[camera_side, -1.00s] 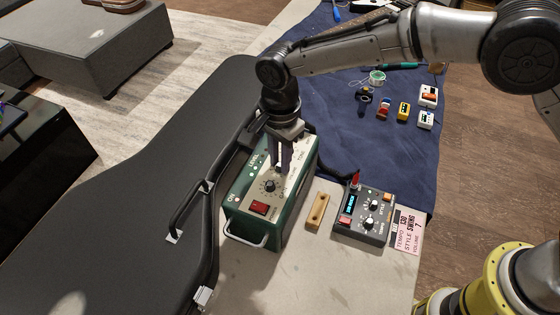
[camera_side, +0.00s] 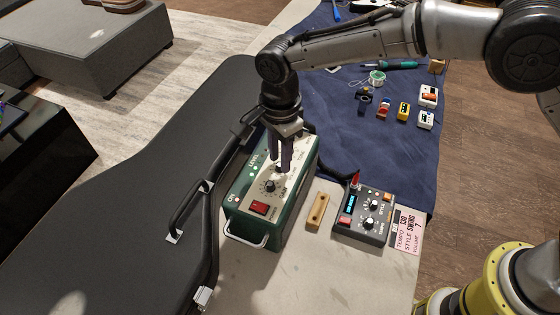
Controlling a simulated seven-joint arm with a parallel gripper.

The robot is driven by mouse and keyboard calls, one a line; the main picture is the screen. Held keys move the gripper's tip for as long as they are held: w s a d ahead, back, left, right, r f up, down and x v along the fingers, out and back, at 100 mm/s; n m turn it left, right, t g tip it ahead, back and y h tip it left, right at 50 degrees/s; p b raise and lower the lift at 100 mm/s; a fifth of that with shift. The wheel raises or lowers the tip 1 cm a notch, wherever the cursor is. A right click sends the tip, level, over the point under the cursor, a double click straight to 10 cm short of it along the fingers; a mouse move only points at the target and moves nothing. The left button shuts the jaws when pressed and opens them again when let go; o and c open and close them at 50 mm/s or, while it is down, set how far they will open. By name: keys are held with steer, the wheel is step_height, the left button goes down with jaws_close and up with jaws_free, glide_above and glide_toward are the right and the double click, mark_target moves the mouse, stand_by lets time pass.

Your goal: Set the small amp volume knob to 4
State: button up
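The small green amp (camera_side: 268,198) stands on the table with its cream control panel facing up. A black knob (camera_side: 270,186) with a dial scale is on the panel above a red switch (camera_side: 259,208). My gripper (camera_side: 280,169) points down over the panel, with its fingertips at a second knob just beyond the first. The fingers largely hide that second knob. I cannot tell whether the fingers touch it or how far apart they are. The scale numbers are too small to read.
A black guitar case (camera_side: 150,190) lies left of the amp, its handle close by. A wooden block (camera_side: 318,211), a grey drum-machine-like box (camera_side: 364,214) and a pink note (camera_side: 407,232) are to the right. Several small pedals lie on the blue cloth (camera_side: 350,135).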

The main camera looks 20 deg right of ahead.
steer(key=shift+r, duration=3)
steer(key=shift+r, duration=3)
